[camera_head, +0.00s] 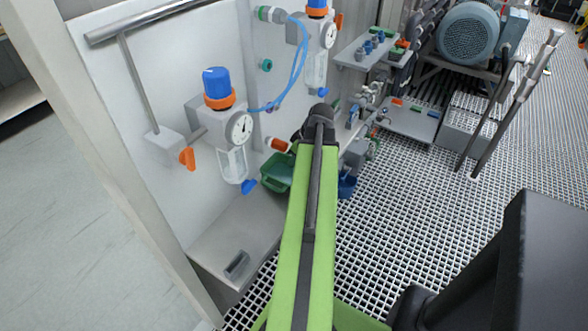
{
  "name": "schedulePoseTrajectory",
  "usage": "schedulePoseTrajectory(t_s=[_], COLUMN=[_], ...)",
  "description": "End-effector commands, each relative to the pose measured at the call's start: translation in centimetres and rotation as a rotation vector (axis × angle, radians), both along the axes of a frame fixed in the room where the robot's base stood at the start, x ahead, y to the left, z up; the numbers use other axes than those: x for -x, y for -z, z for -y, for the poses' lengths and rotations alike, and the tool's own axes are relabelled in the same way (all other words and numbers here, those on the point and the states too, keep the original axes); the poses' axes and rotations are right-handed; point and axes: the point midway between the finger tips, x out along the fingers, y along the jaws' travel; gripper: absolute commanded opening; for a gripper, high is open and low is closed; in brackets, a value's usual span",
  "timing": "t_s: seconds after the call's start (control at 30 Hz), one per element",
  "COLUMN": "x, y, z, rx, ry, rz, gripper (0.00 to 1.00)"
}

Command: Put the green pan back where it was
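The green pan (275,173) shows just left of my green arm, below the white panel's fittings and above the right end of a grey ledge. My arm hides its right part. I cannot tell whether it rests on something or is held. My arm reaches up the picture to a dark joint, and the parts beyond it are hidden behind the arm. My gripper cannot be made out.
A grey ledge (215,240) carries a small grey holder (237,265). Above it hangs a blue-capped filter regulator (218,115) with a gauge. A blue container (347,185) is right of my arm. Grated floor (400,210) lies open to the right.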

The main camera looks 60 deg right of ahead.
Motion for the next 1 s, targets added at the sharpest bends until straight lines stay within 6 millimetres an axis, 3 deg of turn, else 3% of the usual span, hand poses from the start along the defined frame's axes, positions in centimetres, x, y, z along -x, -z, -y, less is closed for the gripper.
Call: schedulePoseTrajectory(t_s=[0.03,0.17,0.53,0.7,1.0], x=[0.0,0.0,0.0,0.0,-0.1], y=[1.7,3.4,3.4,3.3,3.2], z=[0.0,0.0,0.0,0.0,-0.1], rx=[0.000,-0.001,-0.001,0.000,0.000], ry=[0.000,0.000,-0.001,-0.002,-0.002], rz=[0.001,0.001,0.000,0.000,0.000], gripper=[0.00,0.00,0.00,0.24,0.25])
